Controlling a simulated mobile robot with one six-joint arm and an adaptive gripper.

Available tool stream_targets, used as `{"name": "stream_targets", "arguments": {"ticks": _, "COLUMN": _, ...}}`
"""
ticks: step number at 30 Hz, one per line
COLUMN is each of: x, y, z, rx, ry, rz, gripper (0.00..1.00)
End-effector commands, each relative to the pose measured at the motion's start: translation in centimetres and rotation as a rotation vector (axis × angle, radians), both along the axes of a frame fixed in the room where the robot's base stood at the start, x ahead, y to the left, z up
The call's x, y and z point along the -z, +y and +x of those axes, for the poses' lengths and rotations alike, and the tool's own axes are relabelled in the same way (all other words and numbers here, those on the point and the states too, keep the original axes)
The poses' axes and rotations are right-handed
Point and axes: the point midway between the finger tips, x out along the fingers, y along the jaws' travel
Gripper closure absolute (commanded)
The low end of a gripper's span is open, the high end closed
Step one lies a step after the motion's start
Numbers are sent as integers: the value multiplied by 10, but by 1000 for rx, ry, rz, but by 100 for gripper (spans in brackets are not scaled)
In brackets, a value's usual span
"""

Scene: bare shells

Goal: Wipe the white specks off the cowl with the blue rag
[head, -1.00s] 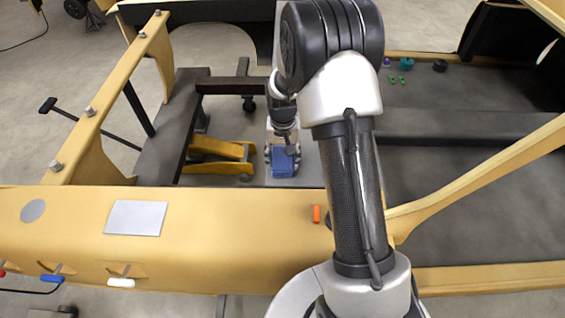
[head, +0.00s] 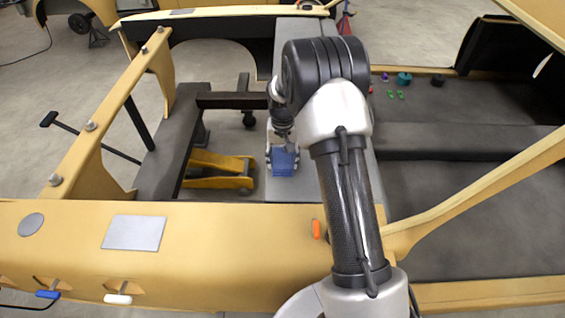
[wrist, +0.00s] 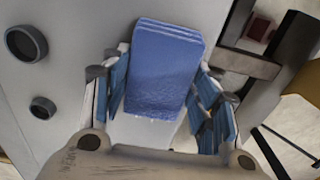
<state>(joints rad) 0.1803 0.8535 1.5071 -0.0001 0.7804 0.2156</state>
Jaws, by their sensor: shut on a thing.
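The blue rag (head: 283,160) is a thick folded pad in my gripper, above or on a long pale grey panel (head: 305,190) that appears to be the cowl. In the wrist view the rag (wrist: 165,70) sits between the blue-padded fingers of my gripper (wrist: 165,100), which is shut on it. I cannot tell whether the rag touches the panel. A few tiny white flecks show along the rag's near edge; I cannot tell whether they lie on the rag or the panel. My arm hides part of the panel in the head view.
A yellow beam (head: 200,255) with a grey plate (head: 134,232) and an orange block (head: 316,229) crosses the front. A yellow jack (head: 215,168) stands left of the panel. Dark bars and a yellow frame are left. Small green, teal and purple items (head: 403,78) lie right.

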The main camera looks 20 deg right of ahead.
Motion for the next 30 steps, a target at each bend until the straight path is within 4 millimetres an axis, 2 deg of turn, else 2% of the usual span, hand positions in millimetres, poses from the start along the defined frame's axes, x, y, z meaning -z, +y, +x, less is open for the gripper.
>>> {"name": "stream_targets", "arguments": {"ticks": 4, "x": 0, "y": -5, "z": 11, "rx": 1, "ry": 0, "rz": 0, "gripper": 64}}
{"name": "stream_targets", "arguments": {"ticks": 11, "x": -1, "y": -8, "z": 18, "rx": 1, "ry": 0, "rz": 0, "gripper": 64}}
{"name": "stream_targets", "arguments": {"ticks": 21, "x": 3, "y": -18, "z": 43, "rx": 1, "ry": 0, "rz": 0, "gripper": 64}}
{"name": "stream_targets", "arguments": {"ticks": 30, "x": 3, "y": -23, "z": 55, "rx": 1, "ry": 0, "rz": 0, "gripper": 64}}
